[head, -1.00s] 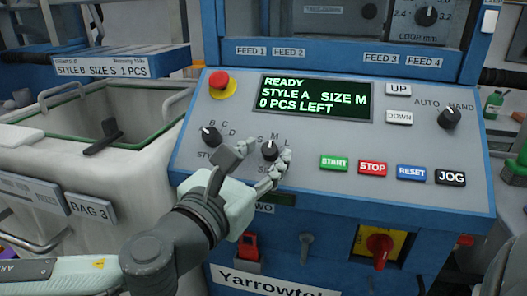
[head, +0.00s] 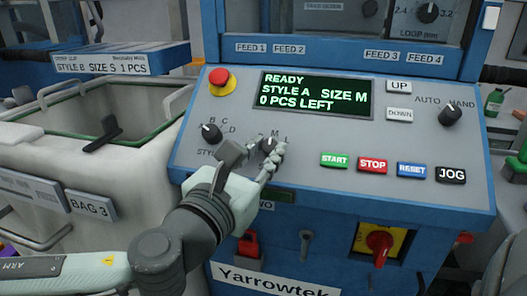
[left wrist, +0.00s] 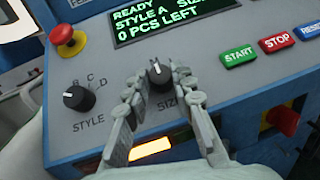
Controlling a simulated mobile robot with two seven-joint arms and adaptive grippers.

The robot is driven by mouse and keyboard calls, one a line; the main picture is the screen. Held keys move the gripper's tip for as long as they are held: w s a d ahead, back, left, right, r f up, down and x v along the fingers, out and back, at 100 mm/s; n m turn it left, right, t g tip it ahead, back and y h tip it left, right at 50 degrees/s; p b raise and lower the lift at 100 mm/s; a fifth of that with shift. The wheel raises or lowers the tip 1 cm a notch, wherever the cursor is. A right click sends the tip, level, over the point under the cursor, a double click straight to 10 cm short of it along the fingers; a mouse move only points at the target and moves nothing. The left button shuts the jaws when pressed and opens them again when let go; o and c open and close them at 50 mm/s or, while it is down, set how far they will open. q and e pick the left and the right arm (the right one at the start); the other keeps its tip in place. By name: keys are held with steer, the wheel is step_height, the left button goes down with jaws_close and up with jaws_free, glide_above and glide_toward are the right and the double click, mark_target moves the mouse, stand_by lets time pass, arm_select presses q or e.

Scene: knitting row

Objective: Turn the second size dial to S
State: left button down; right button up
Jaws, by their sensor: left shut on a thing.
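The fingers hide part of the lettering around the dial. The display (head: 316,95) reads READY, STYLE A, SIZE M, 0 PCS LEFT. My right gripper is not in view.
The style dial (head: 210,134) is close left of the size dial. A red stop button (head: 218,78) is at the panel's upper left. START (head: 334,160), STOP, RESET and JOG buttons lie to the right. A red rotary switch (head: 379,243) is below the panel.

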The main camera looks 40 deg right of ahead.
arm_select(q)
steer(key=n+t, duration=0.1)
steer(key=n+t+y, duration=0.1)
steer(key=n, duration=0.1)
steer(key=n+t+y, duration=0.1)
steer(key=shift+s+d+f+n+b, duration=0.1)
steer(key=shift+s+d+n+b, duration=0.15)
steer(key=shift+s+n+b, duration=0.15)
steer(key=shift+d+n+t+y, duration=0.1)
steer(key=shift+n+t+y, duration=0.75)
steer(key=shift+n, duration=0.25)
steer(key=shift+s+d+n+t+y, duration=0.1)
steer(key=shift+n+t+y, duration=0.35)
steer(key=shift+n+y, duration=0.55)
steer(key=shift+n+t+y+p, duration=0.4)
steer(key=shift+n+y, duration=0.35)
steer(key=shift+n, duration=0.35)
steer(key=shift+n+y, duration=0.4)
steer(key=shift+n, duration=0.1)
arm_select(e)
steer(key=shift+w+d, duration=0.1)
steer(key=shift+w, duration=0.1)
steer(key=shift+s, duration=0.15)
